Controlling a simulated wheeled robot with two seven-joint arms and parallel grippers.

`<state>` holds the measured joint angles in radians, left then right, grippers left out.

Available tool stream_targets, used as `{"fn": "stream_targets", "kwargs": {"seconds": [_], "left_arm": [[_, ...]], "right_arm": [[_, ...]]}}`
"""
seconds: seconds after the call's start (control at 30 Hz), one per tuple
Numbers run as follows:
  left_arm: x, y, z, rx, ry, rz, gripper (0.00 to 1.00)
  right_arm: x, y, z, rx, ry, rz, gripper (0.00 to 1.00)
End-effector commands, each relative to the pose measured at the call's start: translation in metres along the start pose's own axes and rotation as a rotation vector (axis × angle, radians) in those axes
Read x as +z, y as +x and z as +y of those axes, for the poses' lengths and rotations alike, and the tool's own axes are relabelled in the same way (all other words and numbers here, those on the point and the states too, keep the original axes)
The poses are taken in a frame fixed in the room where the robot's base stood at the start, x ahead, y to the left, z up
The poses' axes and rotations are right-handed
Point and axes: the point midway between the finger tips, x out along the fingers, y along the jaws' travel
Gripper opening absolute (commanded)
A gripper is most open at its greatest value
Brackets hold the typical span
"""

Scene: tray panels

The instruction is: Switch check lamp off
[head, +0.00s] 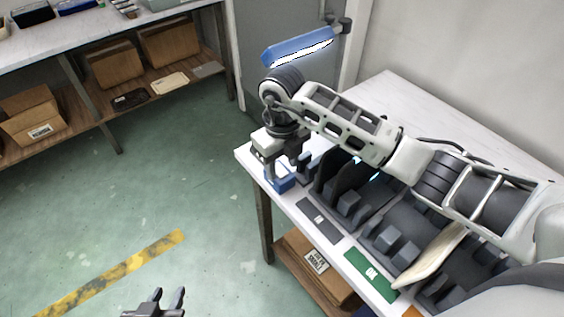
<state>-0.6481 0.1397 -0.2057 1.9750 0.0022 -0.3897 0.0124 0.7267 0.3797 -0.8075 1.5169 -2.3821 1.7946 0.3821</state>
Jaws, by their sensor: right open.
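The check lamp (300,47) is a blue bar hood with a bright white strip along its underside, so it looks lit. It hangs over the far end of the white table from a dark jointed mount. My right arm reaches left across the table. My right gripper (288,172) points down at the table's far left corner, open, just over a small blue block (280,184). The gripper partly hides this block, and I cannot tell whether they touch or whether it is the switch. My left gripper (166,298) is low at the bottom edge, open and empty, over the floor.
On the table (383,90) are dark upright panels (340,172) in holders, a grey label (318,220), a green OK label (370,276) and a cream panel (432,255). A shelf with cardboard boxes (170,42) stands at the back left.

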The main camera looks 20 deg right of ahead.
Motion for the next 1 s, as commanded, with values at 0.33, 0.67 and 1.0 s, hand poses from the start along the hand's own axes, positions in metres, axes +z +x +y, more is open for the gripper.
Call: {"fn": "stream_targets", "kwargs": {"seconds": [0.33, 0.67, 1.0], "left_arm": [[0.003, 0.001, -0.002, -0.004, 0.001, -0.007, 0.33], [0.006, 0.0, -0.001, -0.004, -0.002, -0.014, 0.33], [0.013, 0.006, -0.001, -0.001, -0.005, -0.008, 0.33]], "right_arm": [[0.0, 0.011, 0.0, 0.0, -0.002, -0.001, 0.44], [0.0, 0.01, 0.0, 0.0, -0.001, -0.001, 0.0], [0.008, 0.011, 0.0, -0.002, 0.0, 0.182, 0.0]]}}
